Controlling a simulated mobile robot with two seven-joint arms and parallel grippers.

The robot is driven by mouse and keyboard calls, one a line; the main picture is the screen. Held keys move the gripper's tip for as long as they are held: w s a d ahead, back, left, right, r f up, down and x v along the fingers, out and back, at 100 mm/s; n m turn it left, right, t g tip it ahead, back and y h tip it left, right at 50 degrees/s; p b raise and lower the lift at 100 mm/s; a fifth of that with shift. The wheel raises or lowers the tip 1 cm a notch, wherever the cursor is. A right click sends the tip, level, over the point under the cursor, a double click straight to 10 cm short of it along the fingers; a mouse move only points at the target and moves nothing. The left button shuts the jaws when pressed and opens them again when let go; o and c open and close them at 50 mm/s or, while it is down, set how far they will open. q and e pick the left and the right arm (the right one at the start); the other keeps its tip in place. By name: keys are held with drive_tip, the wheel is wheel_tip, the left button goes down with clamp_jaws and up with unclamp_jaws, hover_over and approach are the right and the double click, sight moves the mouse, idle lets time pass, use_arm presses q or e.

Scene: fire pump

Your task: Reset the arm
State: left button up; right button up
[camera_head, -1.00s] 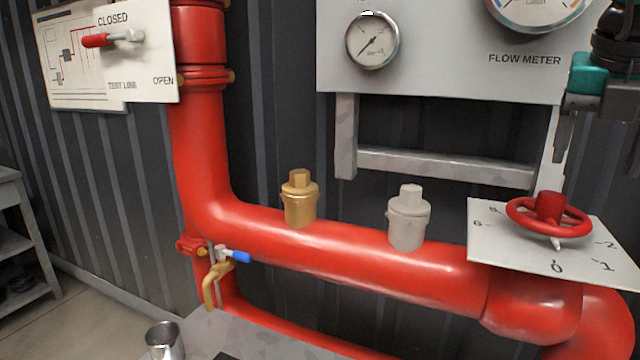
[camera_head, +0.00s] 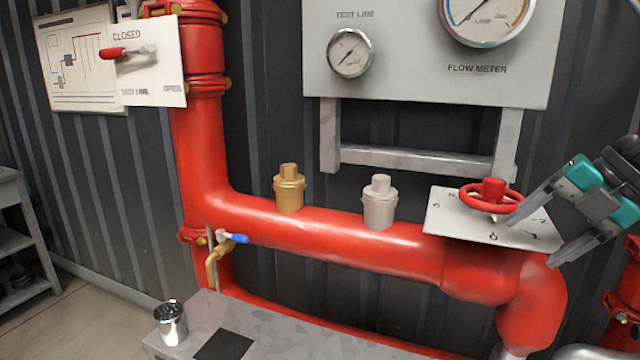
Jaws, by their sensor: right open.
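My right gripper (camera_head: 530,242) is at the right edge of the head view. Its two grey fingers are spread apart and point down and to the left, with nothing seen between them. They are in front of the right part of the white dial plate (camera_head: 455,222), beside the red handwheel (camera_head: 491,196). I cannot tell whether a finger touches the plate. My left gripper is not in view.
A red pipe (camera_head: 330,235) carries a brass fitting (camera_head: 289,188) and a grey fitting (camera_head: 379,202). A blue-handled tap (camera_head: 232,238) is at left. A metal cup (camera_head: 171,323) stands on a grey table (camera_head: 285,325). A gauge panel (camera_head: 400,75) and a red test-line lever (camera_head: 125,53) are on the wall.

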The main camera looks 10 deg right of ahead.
drive_tip(key=s+a+f+m+t+y+p, duration=0.1)
drive_tip(key=s+a+f+m+t+p, duration=0.1)
drive_tip(key=f+m+t, duration=0.6)
drive_tip(key=s+a+f+m+t+y+p, duration=0.15)
drive_tip(key=f+m, duration=0.45)
drive_tip(key=f, duration=0.6)
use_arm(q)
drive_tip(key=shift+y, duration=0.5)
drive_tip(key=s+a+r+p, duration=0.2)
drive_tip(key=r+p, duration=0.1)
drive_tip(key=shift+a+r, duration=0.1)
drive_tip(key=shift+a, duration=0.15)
use_arm(e)
drive_tip(key=s+a+f+m+g+h, duration=0.1)
drive_tip(key=s+a+f+m+h, duration=0.1)
drive_tip(key=s+a+f+m, duration=0.3)
drive_tip(key=s+a+f+m+g+h, duration=0.2)
drive_tip(key=s+a+f+m, duration=0.3)
drive_tip(key=a+f, duration=0.3)
drive_tip(key=shift+s+a+m+h, duration=0.3)
drive_tip(key=shift+a+h, duration=0.55)
drive_tip(key=shift+a, duration=0.15)
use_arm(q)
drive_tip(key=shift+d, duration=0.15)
use_arm(e)
drive_tip(key=shift+o, duration=0.2)
